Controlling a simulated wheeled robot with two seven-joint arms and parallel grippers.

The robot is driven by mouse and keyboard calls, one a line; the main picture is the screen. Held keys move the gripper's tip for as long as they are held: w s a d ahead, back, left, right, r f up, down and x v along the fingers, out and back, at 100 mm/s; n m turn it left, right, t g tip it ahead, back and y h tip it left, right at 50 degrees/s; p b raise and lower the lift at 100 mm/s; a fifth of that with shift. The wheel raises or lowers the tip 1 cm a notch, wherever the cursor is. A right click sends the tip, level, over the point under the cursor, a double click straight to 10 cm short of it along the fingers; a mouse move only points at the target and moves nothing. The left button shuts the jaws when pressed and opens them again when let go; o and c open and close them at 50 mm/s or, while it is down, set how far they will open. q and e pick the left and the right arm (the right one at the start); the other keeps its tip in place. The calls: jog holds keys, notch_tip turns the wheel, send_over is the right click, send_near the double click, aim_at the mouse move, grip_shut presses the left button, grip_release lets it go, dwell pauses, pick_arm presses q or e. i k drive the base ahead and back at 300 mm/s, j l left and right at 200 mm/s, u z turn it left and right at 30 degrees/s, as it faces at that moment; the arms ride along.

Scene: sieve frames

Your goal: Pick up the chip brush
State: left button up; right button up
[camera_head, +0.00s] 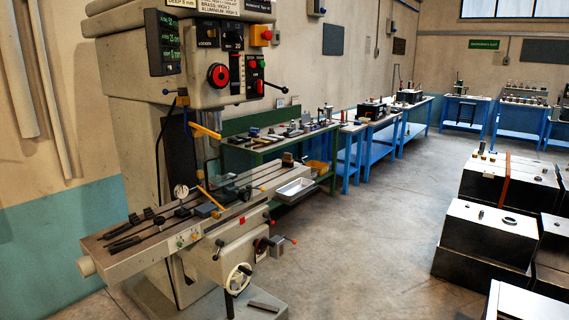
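I cannot make out the chip brush for certain in the head view. Small dark tools (122,243) lie on the left end of the milling machine's table (150,262); they are too small to name. More small tools lie on the green bench (262,152) behind the machine, also too small to tell apart. Neither of my grippers shows in the head view.
The milling machine (190,70) stands at the left, with a handwheel (238,278) at its front. A white tray (294,189) sits beside its table. Blue benches (384,138) line the back wall. Dark machine blocks (487,240) stand at the right. The middle floor is clear.

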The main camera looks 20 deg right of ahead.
aim_at(287, 161)
jog(key=i+l+u, duration=0.25)
jog(key=i+l, duration=0.55)
jog(key=i, duration=0.35)
jog(key=i+l+u, duration=0.25)
jog(key=i+l, duration=0.75)
jog(key=i, duration=0.1)
